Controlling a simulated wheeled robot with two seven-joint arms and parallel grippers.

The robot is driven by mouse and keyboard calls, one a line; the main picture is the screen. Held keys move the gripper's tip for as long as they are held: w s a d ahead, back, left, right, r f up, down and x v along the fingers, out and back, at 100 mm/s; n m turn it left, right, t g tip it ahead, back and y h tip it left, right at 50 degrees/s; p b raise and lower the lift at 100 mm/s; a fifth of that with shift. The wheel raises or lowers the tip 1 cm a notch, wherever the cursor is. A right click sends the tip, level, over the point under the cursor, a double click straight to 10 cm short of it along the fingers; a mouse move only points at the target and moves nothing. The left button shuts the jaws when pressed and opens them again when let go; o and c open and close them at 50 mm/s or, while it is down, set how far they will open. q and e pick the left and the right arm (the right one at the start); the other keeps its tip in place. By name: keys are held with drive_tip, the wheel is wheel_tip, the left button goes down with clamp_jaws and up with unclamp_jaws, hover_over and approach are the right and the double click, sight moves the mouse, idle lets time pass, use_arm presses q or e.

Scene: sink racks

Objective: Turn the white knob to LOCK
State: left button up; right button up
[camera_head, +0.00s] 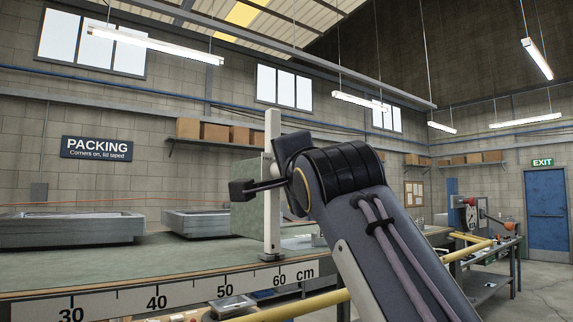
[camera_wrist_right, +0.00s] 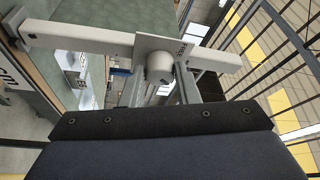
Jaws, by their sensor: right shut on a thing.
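The white knob (camera_wrist_right: 160,68) sits on a pale plate (camera_wrist_right: 165,44) fixed to a long white post (camera_wrist_right: 90,38), which crosses the right wrist view. Small dark lettering shows on the plate, too small to read surely. My right gripper (camera_wrist_right: 160,78) is shut on the knob, one finger on each side. In the head view the white post (camera_head: 272,165) stands upright at the bench edge. My left gripper is not in view.
The green bench top (camera_head: 120,258) has a centimetre scale (camera_head: 170,295) along its front edge. Metal trays (camera_head: 70,229) lie on it at the left. A green panel (camera_head: 245,218) stands behind the post. Yellow rails (camera_head: 300,303) run low on the right.

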drive_tip(key=shift+r+m+p, duration=0.15)
drive_tip(key=shift+m+p, duration=0.2)
drive_tip(key=shift+m, duration=0.25)
drive_tip(key=shift+m+g, duration=0.3)
drive_tip(key=o, duration=1)
drive_tip(key=shift+a, duration=0.1)
drive_tip(key=shift+c, duration=0.2)
drive_tip(key=b+v, duration=0.4)
drive_tip(key=v, duration=0.3)
drive_tip(key=shift+s, duration=0.45)
